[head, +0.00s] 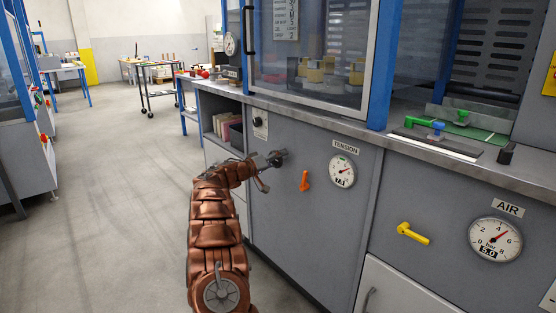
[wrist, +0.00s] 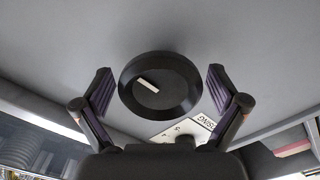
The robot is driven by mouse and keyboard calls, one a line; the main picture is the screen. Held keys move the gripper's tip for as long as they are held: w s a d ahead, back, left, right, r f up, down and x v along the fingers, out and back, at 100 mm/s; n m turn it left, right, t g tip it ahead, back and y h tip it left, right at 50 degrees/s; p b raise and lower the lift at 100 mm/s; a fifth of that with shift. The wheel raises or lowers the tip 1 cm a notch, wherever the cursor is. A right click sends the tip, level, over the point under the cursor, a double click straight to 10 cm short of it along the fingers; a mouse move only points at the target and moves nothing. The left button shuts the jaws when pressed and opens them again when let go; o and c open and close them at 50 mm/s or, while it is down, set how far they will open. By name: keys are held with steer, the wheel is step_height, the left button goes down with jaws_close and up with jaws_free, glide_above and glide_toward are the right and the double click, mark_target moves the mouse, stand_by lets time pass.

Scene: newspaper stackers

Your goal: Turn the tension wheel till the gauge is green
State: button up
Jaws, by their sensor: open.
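A black round wheel (wrist: 160,88) with a white pointer mark is on the grey panel in the wrist view. My gripper (wrist: 160,80) is open, with one finger on each side of the wheel and a visible gap to each. In the head view my gripper (head: 263,170) is at the panel, left of the gauge, and the dark wheel (head: 278,157) shows partly beside it. The tension gauge (head: 342,171) is a white dial under a TENSION label, with a red needle and a small readout too small to read surely.
An orange lever (head: 305,181) sits between my gripper and the tension gauge. A yellow handle (head: 413,234) and the air gauge (head: 496,239) are further right. A steel worktop edge (head: 330,122) runs above. Clear floor (head: 120,190) lies left.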

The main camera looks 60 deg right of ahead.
steer(key=c, duration=1.1)
steer(key=shift+c, duration=0.2)
steer(key=shift+n, duration=0.3)
steer(key=n+p, duration=0.2)
steer(key=n, duration=0.1)
steer(key=n+p, duration=0.2)
steer(key=shift+r, duration=0.25)
steer(key=n+p, duration=0.6)
steer(key=shift+n+p, duration=0.3)
steer(key=n+p, duration=0.5)
steer(key=n, duration=0.1)
steer(key=shift+f+p, duration=0.15)
steer(key=shift+p, duration=0.2)
steer(key=n+p, duration=0.2)
steer(key=n, duration=0.3)
steer(key=shift+f+p, duration=0.2)
steer(key=shift+p, duration=0.1)
steer(key=shift+n, duration=0.4)
